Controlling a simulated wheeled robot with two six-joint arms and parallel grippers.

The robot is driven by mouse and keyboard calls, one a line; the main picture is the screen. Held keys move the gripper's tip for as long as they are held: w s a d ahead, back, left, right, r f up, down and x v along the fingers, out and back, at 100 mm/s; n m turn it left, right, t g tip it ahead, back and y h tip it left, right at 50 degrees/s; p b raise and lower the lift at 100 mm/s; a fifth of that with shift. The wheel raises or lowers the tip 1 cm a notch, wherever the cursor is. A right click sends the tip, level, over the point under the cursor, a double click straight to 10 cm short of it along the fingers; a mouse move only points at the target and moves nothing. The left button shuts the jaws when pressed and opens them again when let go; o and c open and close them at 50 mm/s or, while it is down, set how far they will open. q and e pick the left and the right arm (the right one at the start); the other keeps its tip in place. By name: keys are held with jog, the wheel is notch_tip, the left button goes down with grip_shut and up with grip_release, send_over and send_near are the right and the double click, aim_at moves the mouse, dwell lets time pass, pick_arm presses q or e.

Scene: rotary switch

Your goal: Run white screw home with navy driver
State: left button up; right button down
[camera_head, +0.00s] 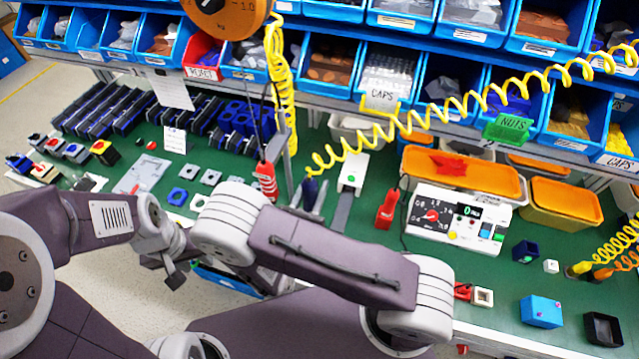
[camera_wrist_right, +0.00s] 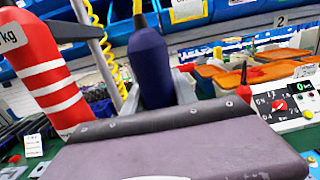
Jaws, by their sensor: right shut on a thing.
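The navy driver (camera_head: 310,187) hangs upright at the end of the yellow coiled cord, near the middle of the bench. It also shows large in the right wrist view (camera_wrist_right: 150,65). My right gripper (camera_head: 308,202) is shut on the navy driver, with grey fingers either side of it. The driver's tip is hidden behind my arm link. My left gripper (camera_head: 170,270) is at the left front, away from the driver; its finger opening is not clear. I cannot make out the white screw in either view.
Red drivers stand left (camera_head: 266,180) and right (camera_head: 388,208) of the navy one. A white box with a green light (camera_head: 352,172) and a white control panel (camera_head: 458,218) are to the right. Blue bins line the back. My right arm covers the front middle.

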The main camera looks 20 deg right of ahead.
jog(key=f+b, duration=0.2)
jog(key=f, duration=0.1)
jog(key=f+b, duration=0.2)
jog(key=shift+w+d, duration=0.2)
jog(key=shift+d, duration=0.05)
jog(key=c, duration=1.6)
grip_release()
jog(key=shift+d, duration=0.1)
jog(key=shift+c, duration=0.2)
jog(key=shift+d, duration=0.1)
grip_shut()
